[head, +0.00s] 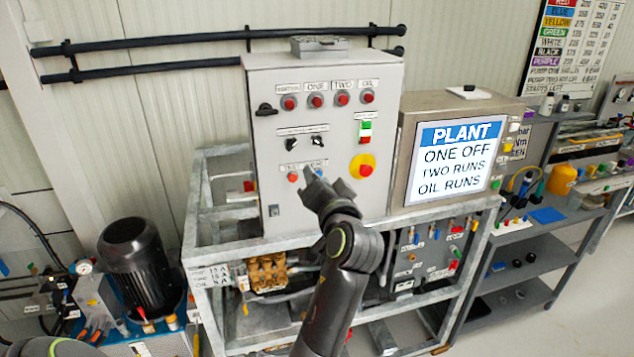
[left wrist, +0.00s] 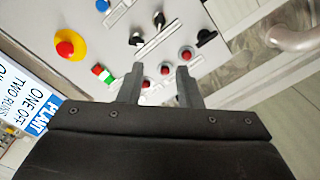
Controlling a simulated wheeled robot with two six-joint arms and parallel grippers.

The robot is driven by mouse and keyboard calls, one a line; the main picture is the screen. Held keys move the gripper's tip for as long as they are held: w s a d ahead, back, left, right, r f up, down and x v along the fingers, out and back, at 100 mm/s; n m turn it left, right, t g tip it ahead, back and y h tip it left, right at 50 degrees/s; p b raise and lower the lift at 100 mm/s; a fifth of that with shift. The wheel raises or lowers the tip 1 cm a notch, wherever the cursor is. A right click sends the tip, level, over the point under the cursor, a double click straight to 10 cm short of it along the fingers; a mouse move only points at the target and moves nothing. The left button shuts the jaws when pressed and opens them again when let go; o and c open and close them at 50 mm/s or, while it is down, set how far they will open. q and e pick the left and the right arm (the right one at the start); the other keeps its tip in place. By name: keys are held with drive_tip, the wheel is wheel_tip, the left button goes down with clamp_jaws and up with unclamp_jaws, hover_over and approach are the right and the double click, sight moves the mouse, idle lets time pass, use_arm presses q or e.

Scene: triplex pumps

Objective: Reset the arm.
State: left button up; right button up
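My left gripper (head: 328,178) is raised in front of the grey control panel (head: 380,90). In the head view it covers part of the panel's lower middle, just below the small red button (head: 292,177) and blue button (head: 310,170). In the left wrist view my left gripper (left wrist: 158,80) has its two fingers apart with nothing between them. Several red round fittings (left wrist: 187,53) of the panel show behind the fingers. I cannot tell how far the fingertips are from the panel. My right gripper is not in view.
A yellow and red emergency stop (head: 363,167) sits right of my gripper, with a green and red switch (head: 365,131) above it. Right of the panel is a PLANT sign (head: 457,158). A galvanised frame (head: 215,235) surrounds the pump. A black motor (head: 140,262) stands left.

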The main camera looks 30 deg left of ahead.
use_arm(q)
drive_tip(key=shift+w+a+f, duration=0.15)
drive_tip(key=shift+w+a, duration=0.1)
drive_tip(key=shift+a, duration=0.05)
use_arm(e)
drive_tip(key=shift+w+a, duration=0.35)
use_arm(q)
drive_tip(key=shift+d, duration=0.1)
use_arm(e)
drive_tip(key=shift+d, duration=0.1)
